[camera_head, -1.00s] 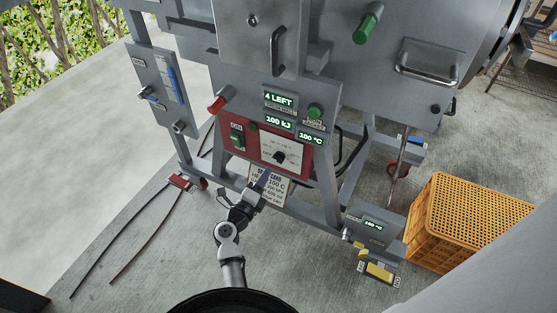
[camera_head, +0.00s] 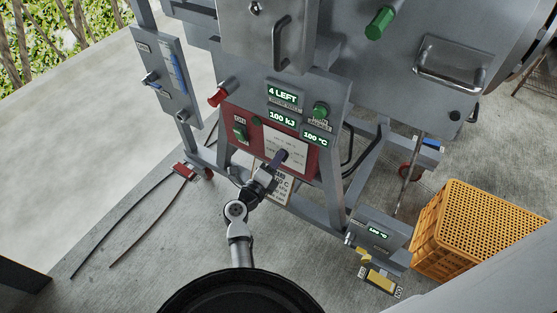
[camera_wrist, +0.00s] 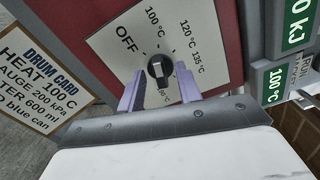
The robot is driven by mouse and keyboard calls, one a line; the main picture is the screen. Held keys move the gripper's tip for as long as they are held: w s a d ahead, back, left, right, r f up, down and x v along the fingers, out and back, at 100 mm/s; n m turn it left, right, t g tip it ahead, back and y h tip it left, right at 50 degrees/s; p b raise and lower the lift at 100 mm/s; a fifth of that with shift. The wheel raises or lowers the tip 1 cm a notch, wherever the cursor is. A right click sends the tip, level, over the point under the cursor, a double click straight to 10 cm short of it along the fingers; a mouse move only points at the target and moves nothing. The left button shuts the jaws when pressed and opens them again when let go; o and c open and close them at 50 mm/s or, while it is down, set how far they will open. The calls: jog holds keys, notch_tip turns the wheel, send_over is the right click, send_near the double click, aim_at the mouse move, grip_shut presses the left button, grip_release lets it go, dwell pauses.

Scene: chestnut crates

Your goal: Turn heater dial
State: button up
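The heater dial (camera_wrist: 160,68) is a round black knob on a pale plate (camera_wrist: 130,38) marked OFF, 100 °C, 120 °C and 135 °C; another mark is partly hidden. A light mark shows near the knob's top edge. My gripper (camera_wrist: 159,73) is open, its two purple fingers on either side of the dial, with gaps visible. In the head view my gripper (camera_head: 279,160) reaches up to the red panel (camera_head: 232,118) and hides the dial. The drum card (camera_wrist: 42,82) reads HEAT 100 C and is partly cut off.
Displays show 4 LEFT (camera_head: 284,95), 100 kJ (camera_head: 283,116) and 100 °C (camera_head: 316,139). A green switch (camera_head: 240,132), green knob (camera_head: 321,110) and red knob (camera_head: 218,97) are close by. A yellow crate (camera_head: 480,228) stands at right on the floor.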

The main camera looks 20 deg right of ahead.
grip_shut()
jog(key=shift+m, duration=0.8)
grip_release()
jog(key=shift+s+a, duration=0.1)
